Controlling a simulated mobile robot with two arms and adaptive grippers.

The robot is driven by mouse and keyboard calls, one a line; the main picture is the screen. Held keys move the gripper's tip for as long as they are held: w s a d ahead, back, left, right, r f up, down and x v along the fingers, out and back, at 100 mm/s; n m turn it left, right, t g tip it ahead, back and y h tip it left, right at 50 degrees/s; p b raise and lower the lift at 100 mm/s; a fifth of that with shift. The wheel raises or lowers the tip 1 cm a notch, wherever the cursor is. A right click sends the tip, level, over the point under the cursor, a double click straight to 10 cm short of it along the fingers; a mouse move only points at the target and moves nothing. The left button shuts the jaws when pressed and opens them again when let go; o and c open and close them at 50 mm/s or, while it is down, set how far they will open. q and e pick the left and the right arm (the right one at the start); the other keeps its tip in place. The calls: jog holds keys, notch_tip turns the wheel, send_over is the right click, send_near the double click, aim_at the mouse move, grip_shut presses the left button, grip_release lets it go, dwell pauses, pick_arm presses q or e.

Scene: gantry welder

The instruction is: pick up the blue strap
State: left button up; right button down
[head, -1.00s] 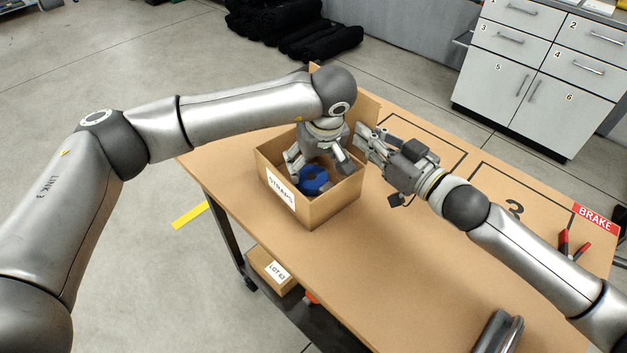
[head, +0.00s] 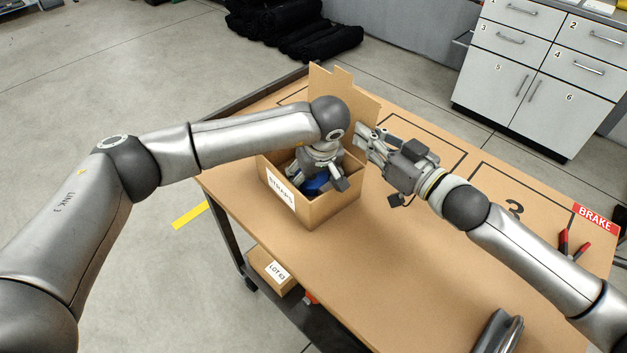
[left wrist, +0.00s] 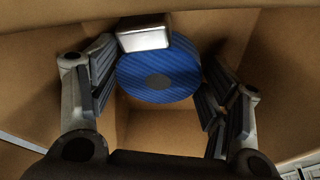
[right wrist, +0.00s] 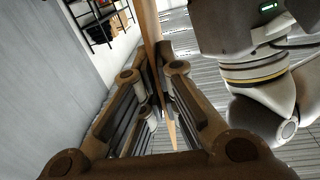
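The blue strap (head: 316,185) is a flat coil inside the open cardboard box (head: 333,207) labelled STRAPS. In the left wrist view the coil (left wrist: 160,87) shows a dark centre, and a silver buckle (left wrist: 145,33) lies at its top edge. My left gripper (head: 317,180) reaches down into the box. Its fingers are open, one on each side of the coil, and I cannot tell whether they touch it. My right gripper (head: 366,147) is at the box's right side. In the right wrist view its fingers (right wrist: 158,95) close on a thin cardboard edge of the box.
The box stands on a brown table (head: 390,270) with marked outlines. Box flaps (head: 345,92) stand up behind my left wrist. Red-handled pliers (head: 572,245) and a metal part (head: 497,332) lie to the right. A LOT 62 box (head: 272,268) sits on the lower shelf.

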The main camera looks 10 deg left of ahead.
aim_at(313, 180)
pick_arm(q)
jog(key=shift+c, duration=0.7)
notch_tip(313, 180, up, 18)
pick_arm(e)
jog(key=c, duration=1.6)
grip_release()
jog(key=shift+o, duration=0.2)
